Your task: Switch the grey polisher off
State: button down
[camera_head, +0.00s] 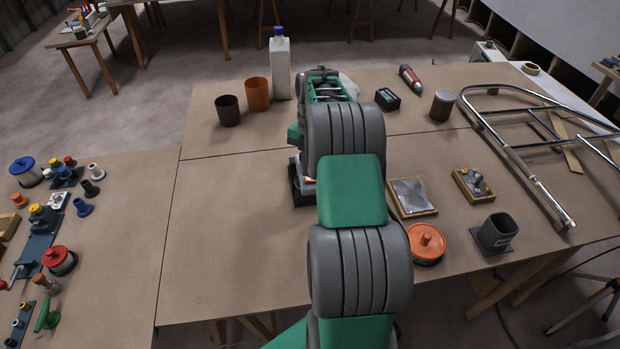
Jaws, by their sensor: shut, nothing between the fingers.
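I cannot make out the grey polisher or its switch for certain. A dark boxy thing (299,196) with a pale upper part stands on the bench just left of my arm. My arm's grey joint hides most of it, so I cannot tell if it is the polisher. My green and grey arm reaches from the bottom edge up over the middle of the bench. My gripper's fingers are hidden behind the arm, so their distance to anything does not show.
Right are a metal plate (411,196), orange round container (426,243), grey square cup (496,233) and tubular frame (525,172). The bench (225,235) is clear left of my arm.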

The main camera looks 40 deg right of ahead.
jog(key=shift+f+b, duration=0.9)
jog(key=shift+f, duration=0.05)
dwell(0.6)
jog(key=shift+r, duration=0.1)
jog(key=shift+r+p, duration=1.5)
jog(key=shift+r, duration=2)
